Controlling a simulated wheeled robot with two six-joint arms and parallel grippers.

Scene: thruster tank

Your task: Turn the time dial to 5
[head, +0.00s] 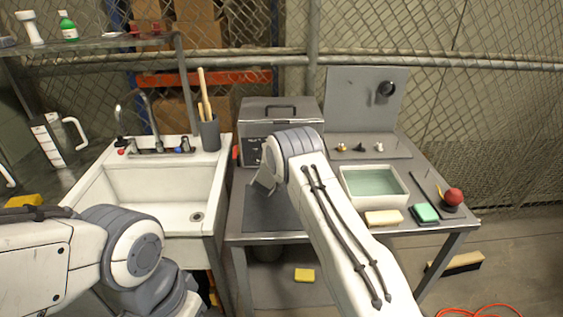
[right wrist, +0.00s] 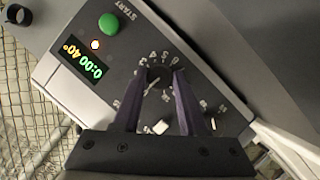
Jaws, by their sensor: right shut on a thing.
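The grey tank unit (head: 280,118) stands at the back of the metal table, its front partly hidden by my right arm. In the right wrist view its panel (right wrist: 75,97) shows a lit display (right wrist: 83,57) reading 0:00 and 40°, and a green START button (right wrist: 109,24). My right gripper (right wrist: 159,74) is shut on the dark time dial (right wrist: 158,83), one finger on each side. Small marks ring the dial; its pointer and setting cannot be made out. In the head view the right gripper is mostly hidden at the panel. My left gripper is out of view.
A white sink (head: 150,183) stands left of the table. A dark mat (head: 268,210) lies before the unit.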

